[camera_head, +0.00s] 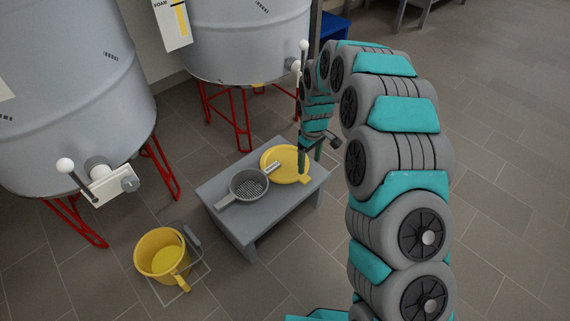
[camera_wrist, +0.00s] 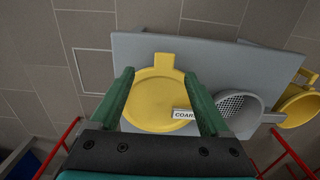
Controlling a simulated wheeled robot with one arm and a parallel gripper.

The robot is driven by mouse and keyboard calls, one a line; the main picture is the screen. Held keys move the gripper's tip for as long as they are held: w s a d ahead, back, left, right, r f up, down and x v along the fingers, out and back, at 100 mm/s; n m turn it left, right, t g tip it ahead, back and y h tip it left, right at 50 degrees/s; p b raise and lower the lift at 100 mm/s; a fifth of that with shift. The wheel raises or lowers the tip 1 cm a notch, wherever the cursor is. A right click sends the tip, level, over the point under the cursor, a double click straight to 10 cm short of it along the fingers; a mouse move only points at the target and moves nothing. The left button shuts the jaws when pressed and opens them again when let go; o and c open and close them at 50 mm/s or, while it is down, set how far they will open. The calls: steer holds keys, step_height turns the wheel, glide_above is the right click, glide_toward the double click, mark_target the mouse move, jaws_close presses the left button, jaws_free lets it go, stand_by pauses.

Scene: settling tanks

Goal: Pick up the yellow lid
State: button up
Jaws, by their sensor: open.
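The yellow lid (camera_head: 284,163) is a flat round disc with a tab, lying on the grey low table (camera_head: 219,205). In the wrist view the lid (camera_wrist: 155,100) lies between and beyond my fingers, its tab pointing up in the picture. My gripper (camera_wrist: 160,73) is open and empty, with one green finger on each side of the lid in the picture. In the head view my gripper (camera_head: 311,158) is at the lid's right side, partly hidden by my arm. I cannot tell whether the fingers touch the lid.
A grey sieve (camera_head: 248,185) sits beside the lid, with a white label (camera_wrist: 183,114) reading "COAR" between them. A yellow bucket (camera_head: 160,252) stands on the floor. Large grey tanks (camera_head: 75,90) on red legs stand behind. The floor at the right is open.

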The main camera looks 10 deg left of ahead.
mark_target(305, 178)
steer(key=f, duration=0.5)
steer(key=a+f, duration=0.1)
steer(key=f, duration=0.1)
steer(key=shift+s+f, duration=0.2)
steer(key=shift+f, duration=0.2)
jaws_close()
stand_by(0.3)
